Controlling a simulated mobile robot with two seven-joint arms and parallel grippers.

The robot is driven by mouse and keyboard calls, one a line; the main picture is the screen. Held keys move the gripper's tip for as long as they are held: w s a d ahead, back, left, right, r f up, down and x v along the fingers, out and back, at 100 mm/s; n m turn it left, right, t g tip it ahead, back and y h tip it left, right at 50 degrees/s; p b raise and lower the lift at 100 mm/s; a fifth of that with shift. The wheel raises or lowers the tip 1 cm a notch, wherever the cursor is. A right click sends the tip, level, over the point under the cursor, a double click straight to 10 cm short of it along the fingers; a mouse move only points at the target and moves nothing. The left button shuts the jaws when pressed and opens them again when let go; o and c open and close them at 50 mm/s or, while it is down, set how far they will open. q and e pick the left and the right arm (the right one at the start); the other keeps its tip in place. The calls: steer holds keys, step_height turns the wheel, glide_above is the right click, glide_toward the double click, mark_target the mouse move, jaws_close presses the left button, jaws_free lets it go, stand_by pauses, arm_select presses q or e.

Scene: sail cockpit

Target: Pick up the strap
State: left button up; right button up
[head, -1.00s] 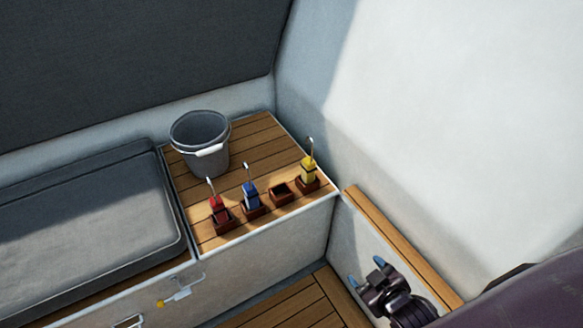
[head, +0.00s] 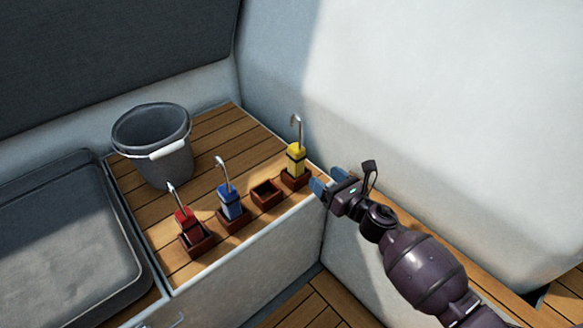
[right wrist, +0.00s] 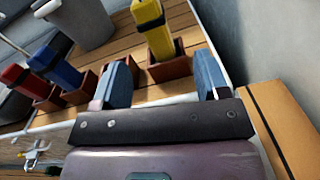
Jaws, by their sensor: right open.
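Three bundled straps with metal hooks stand upright in small brown wooden boxes on the slatted locker top: red (head: 185,219), blue (head: 230,202) and yellow (head: 296,159). An empty box (head: 266,192) sits between blue and yellow. My right gripper (head: 327,180) is open and empty, just to the right of the yellow strap's box and apart from it. In the right wrist view, the yellow strap (right wrist: 156,40) shows beyond the gap between my blue fingertips (right wrist: 163,80). The red strap (right wrist: 20,80) and blue strap (right wrist: 58,68) are to the left there. My left gripper is not seen.
A grey bucket (head: 153,145) with a white handle grip stands behind the straps. The white wall (head: 450,110) rises close behind my right arm. The slatted floor (head: 315,305) is clear.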

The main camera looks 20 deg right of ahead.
mark_target(301, 161)
steer(key=w, duration=0.2)
steer(key=w+a+n, duration=0.1)
steer(key=w, duration=0.1)
steer(key=w+a+n+b, duration=0.1)
steer(key=w, duration=0.2)
steer(key=shift+a+f+y, duration=0.1)
steer(key=shift+a+y, duration=0.05)
steer(key=shift+y, duration=0.15)
steer(key=x, duration=0.4)
steer(key=shift+a, duration=0.4)
steer(key=shift+w+a, duration=0.2)
steer(key=shift+w, duration=0.3)
steer(key=shift+r, duration=0.2)
steer(key=c, duration=1.2)
